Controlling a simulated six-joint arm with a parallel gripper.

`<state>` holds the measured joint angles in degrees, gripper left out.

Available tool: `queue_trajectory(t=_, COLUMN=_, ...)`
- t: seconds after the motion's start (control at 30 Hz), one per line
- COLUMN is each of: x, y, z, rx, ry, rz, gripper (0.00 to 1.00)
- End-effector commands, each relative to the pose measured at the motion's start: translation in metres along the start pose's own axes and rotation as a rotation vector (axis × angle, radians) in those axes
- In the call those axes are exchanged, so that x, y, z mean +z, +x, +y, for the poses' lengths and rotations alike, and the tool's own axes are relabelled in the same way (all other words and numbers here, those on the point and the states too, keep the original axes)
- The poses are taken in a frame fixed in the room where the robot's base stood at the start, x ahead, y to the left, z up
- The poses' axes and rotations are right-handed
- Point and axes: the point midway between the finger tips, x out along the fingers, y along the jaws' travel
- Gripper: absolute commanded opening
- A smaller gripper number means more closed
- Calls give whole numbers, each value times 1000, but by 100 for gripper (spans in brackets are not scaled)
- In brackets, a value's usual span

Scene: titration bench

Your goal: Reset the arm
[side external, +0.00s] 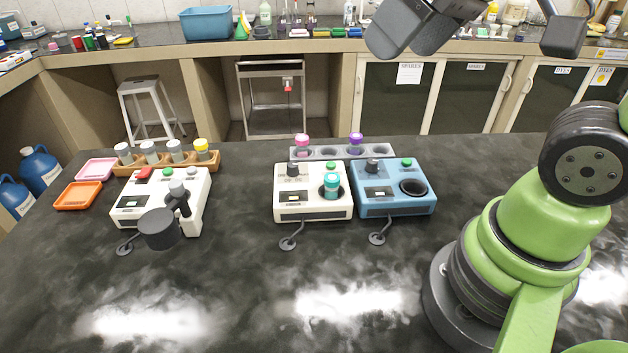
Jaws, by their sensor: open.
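My gripper (482,40) is at the top edge, right of centre, high above the bench and cut off by the frame. Its dark fingers are spread apart with nothing seen between them. My green arm stands at the right; its upper part is out of view. Below, a white device (290,205) holds a teal-capped vial (331,186) in its well. A blue device (408,205) beside it has an empty dark well. A third white device (130,205) at the left has a dark round head on an arm.
A wooden rack (208,164) holds several capped vials. A grey rack (320,153) holds a pink-capped vial (302,143) and a purple-capped vial (356,142). Pink (96,169) and orange (78,196) trays lie at the left. The front bench (250,280) is mostly clear.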

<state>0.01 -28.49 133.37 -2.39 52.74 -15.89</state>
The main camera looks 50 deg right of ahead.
Motion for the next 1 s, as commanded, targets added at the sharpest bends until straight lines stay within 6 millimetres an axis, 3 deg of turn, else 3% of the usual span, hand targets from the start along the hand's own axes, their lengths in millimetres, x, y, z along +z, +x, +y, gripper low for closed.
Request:
queue_trajectory(t=0.1, x=23, y=-10, z=-1, rx=-24, ry=154, rz=58, gripper=81)
queue_trajectory(t=0.3, x=39, y=-14, z=-2, rx=-47, ry=278, rz=91, gripper=81)
queue_trajectory(t=1.0, x=39, y=-14, z=-2, rx=-47, ry=284, rz=92, gripper=81)
